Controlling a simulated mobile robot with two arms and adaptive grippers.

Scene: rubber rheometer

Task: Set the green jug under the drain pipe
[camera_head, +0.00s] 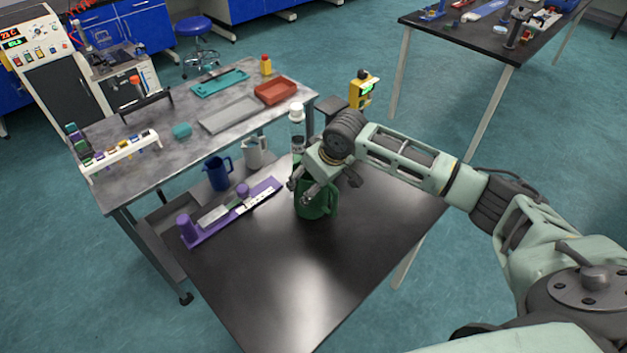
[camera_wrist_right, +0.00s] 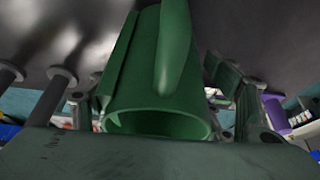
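The green jug (camera_head: 316,205) stands upright on the black table (camera_head: 300,275), near its back edge. My right gripper (camera_head: 322,186) is over the jug from above, with its fingers spread on either side of it. In the right wrist view the jug (camera_wrist_right: 155,70) fills the middle, between the fingers of the gripper (camera_wrist_right: 165,115); a gap shows at the right finger. The gripper hides part of the jug's top. I cannot make out the drain pipe for sure. My left gripper is not in view.
A purple rack (camera_head: 232,212) lies at the black table's left edge. A white-capped vessel (camera_head: 297,114) is behind my gripper. The front of the black table is clear.

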